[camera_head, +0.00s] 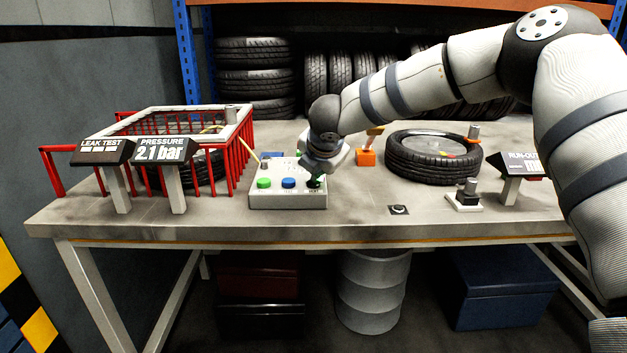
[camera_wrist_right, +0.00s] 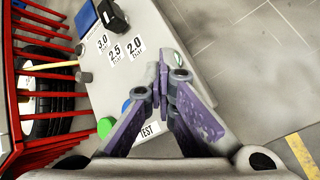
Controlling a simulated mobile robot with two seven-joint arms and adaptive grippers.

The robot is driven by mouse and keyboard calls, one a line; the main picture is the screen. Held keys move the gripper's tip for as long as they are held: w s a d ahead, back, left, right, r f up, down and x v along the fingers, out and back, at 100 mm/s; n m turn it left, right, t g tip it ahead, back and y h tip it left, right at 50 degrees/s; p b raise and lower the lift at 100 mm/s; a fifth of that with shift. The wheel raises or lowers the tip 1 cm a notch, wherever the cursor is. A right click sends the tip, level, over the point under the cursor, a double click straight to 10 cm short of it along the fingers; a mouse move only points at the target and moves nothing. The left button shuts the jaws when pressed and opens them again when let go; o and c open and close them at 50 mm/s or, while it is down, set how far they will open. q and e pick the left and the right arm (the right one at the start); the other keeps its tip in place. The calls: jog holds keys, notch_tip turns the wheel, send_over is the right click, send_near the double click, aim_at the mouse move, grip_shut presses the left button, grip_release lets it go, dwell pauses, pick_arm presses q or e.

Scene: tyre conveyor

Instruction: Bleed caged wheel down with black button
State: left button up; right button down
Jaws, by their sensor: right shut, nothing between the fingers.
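The caged wheel (camera_head: 205,168) lies inside the red cage (camera_head: 240,150) at left; part of its tyre also shows in the wrist view (camera_wrist_right: 40,105). The pressure display (camera_head: 162,149) reads 2.1 bar. The control box (camera_head: 268,198) has a green button (camera_head: 264,183) and a blue button (camera_head: 288,183) along its front. My right gripper (camera_head: 315,180) points down over the box's right front corner. In the wrist view its fingers (camera_wrist_right: 163,75) are together and empty. No black button shows clearly; the fingers cover that corner, and I cannot tell whether they touch it. My left gripper is out of view.
A leak test display (camera_head: 102,151) stands beside the pressure display. Another wheel (camera_head: 434,158) lies at right on the table (camera_head: 350,217), near an orange block (camera_head: 366,157) and a run-out display (camera_head: 522,163). The front strip of the table is mostly clear.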

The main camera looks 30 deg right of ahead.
aim_at(318, 182)
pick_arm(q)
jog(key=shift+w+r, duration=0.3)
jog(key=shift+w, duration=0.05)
pick_arm(e)
jog(key=shift+r, duration=0.95)
notch_tip(318, 182, up, 3)
jog(key=shift+f+p, duration=0.2)
jog(key=shift+p, duration=0.25)
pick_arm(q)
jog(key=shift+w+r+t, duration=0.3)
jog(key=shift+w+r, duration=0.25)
pick_arm(e)
notch_tip(318, 182, up, 2)
jog(key=shift+r, duration=0.2)
jog(key=shift+f, duration=0.1)
